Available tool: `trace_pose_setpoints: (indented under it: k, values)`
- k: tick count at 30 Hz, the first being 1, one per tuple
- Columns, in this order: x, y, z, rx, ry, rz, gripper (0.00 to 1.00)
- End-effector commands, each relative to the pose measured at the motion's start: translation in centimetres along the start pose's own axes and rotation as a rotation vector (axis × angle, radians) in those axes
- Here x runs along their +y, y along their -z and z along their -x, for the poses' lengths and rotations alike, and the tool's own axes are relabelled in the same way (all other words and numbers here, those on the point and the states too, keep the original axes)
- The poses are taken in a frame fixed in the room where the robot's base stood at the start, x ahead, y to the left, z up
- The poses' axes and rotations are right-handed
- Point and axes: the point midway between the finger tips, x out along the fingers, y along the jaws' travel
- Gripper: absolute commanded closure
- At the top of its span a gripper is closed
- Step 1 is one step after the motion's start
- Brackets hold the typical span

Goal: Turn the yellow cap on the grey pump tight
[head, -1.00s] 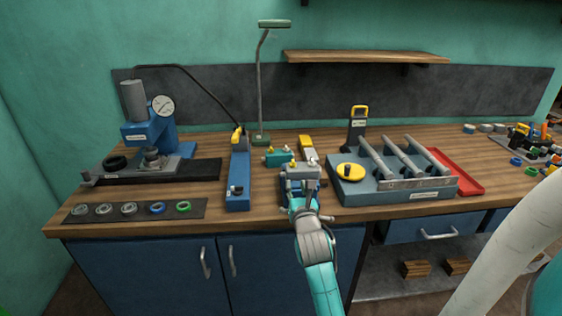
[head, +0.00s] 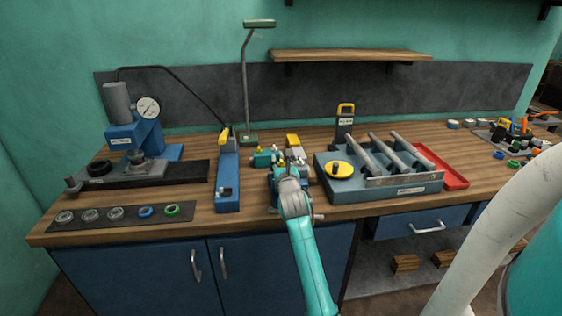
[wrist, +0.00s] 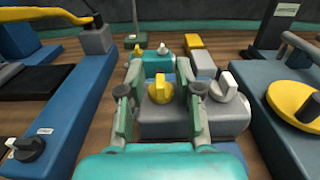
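The grey pump (wrist: 205,120) sits below my gripper (wrist: 157,78) in the wrist view. My gripper's two fingers stand apart on either side of the yellow cap, with gaps visible on both sides. Whether the fingertips are low enough to flank the whole cap is hard to tell. In the head view my gripper (head: 285,172) and arm hide most of the grey pump.
A teal pump (wrist: 155,64) with a yellow and a white cap stands just behind. A long blue fixture (head: 228,180) is on the left. A grey-blue rack (head: 385,186) with a yellow disc (head: 338,170) and rods is on the right. A red tray (head: 442,167) lies beyond it.

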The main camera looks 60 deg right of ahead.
Motion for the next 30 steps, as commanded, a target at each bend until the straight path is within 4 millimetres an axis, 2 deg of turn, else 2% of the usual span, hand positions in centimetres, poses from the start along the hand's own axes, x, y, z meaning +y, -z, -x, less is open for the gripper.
trace_pose_setpoints:
  k: [10, 11, 14, 15, 30]
  values:
    - [0.01, -0.02, -0.41, 0.0, 0.0, 0.0, 0.66]
    - [0.01, -0.03, -0.4, 0.0, 0.0, 0.0, 0.71]
    - [0.01, -0.02, -0.39, 0.0, 0.0, 0.0, 0.96]
    - [0.01, -0.02, -0.39, 0.0, 0.0, 0.0, 1.0]
    - [0.15, 0.01, -0.39, 0.001, 0.068, 0.002, 1.0]
